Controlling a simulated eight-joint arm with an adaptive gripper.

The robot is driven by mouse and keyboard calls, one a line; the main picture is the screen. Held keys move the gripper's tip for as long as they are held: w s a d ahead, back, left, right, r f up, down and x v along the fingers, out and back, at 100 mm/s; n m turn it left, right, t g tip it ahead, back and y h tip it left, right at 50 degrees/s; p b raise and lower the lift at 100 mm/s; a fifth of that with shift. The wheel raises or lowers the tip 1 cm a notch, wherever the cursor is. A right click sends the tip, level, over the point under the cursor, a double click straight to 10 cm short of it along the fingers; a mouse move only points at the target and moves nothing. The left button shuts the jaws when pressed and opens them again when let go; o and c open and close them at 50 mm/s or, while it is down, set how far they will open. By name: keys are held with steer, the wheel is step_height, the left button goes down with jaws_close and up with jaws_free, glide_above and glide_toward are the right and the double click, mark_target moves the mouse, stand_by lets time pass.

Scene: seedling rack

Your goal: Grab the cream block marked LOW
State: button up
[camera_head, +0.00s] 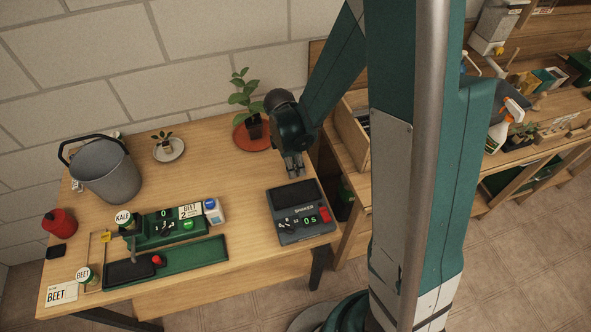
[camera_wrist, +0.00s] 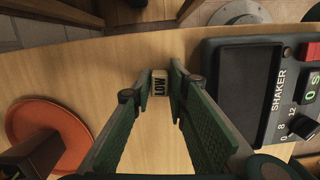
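The cream block marked LOW (camera_wrist: 159,87) is small and shows in the wrist view between the far ends of my fingers, its label turned sideways. My gripper (camera_wrist: 160,78) has one finger close along each side of it, with hardly any gap visible. I cannot tell whether the fingers touch the block. In the head view my gripper (camera_head: 293,168) points down over the wooden table, just behind the shaker. I cannot make out the block in that view.
The grey shaker (camera_head: 288,236) stands close by on the table (camera_head: 240,265). A potted plant on an orange saucer (camera_wrist: 22,118) is at the other side. A bucket (camera_head: 106,172) and a green tray device (camera_head: 205,252) are further left.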

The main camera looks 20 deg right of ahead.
steer(key=c, duration=0.4)
steer(key=shift+o, duration=0.2)
steer(key=shift+r, duration=0.1)
steer(key=shift+r+p, duration=0.55)
steer(key=shift+r, duration=4.35)
